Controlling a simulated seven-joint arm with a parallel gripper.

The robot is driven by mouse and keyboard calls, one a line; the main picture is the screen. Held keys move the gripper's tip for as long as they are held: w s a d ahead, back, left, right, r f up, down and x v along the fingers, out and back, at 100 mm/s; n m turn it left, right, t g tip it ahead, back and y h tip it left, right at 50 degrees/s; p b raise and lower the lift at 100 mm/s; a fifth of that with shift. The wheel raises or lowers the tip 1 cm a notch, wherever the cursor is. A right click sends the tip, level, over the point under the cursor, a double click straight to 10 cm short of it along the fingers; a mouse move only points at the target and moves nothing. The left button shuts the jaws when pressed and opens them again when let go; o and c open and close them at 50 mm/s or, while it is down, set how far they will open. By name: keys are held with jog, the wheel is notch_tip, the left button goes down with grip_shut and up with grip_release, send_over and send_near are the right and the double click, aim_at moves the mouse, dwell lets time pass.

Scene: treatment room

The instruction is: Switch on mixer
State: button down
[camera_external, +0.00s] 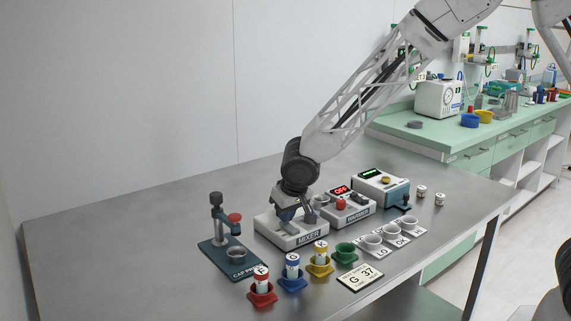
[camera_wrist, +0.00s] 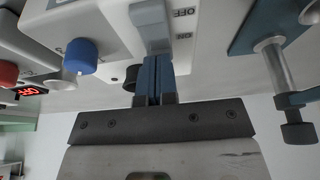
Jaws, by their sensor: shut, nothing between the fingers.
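The mixer (camera_external: 283,236) is a white box with a dark MIXER label, in the middle of the steel table. In the wrist view its white top (camera_wrist: 110,25) fills the upper left, with a blue knob (camera_wrist: 80,56) and OFF and ON markings. A grey-blue lever switch (camera_wrist: 151,25) sits beside these markings. My gripper (camera_wrist: 157,62) is shut and empty, its blue fingers right at the near end of the switch; I cannot tell if they touch it. In the external view my gripper (camera_external: 287,213) is low over the mixer and hides the switch.
The cap press (camera_external: 232,257) stands left of the mixer, and the warmer (camera_external: 345,211) with a red OFF display stands right. Coloured cups, including the red one (camera_external: 262,294), line the front. Labelled grey cups (camera_external: 373,243) stand front right. The table's left part is clear.

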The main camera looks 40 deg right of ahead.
dwell(0.4)
jog(key=shift+w+f+g, duration=0.15)
jog(key=shift+f+g, duration=0.2)
jog(key=shift+g, duration=0.05)
jog(key=shift+s+r, duration=0.15)
jog(key=shift+s, duration=0.05)
jog(key=shift+s+r, duration=0.15)
jog(key=shift+s, duration=0.35)
jog(key=shift+r, duration=0.1)
dwell(0.3)
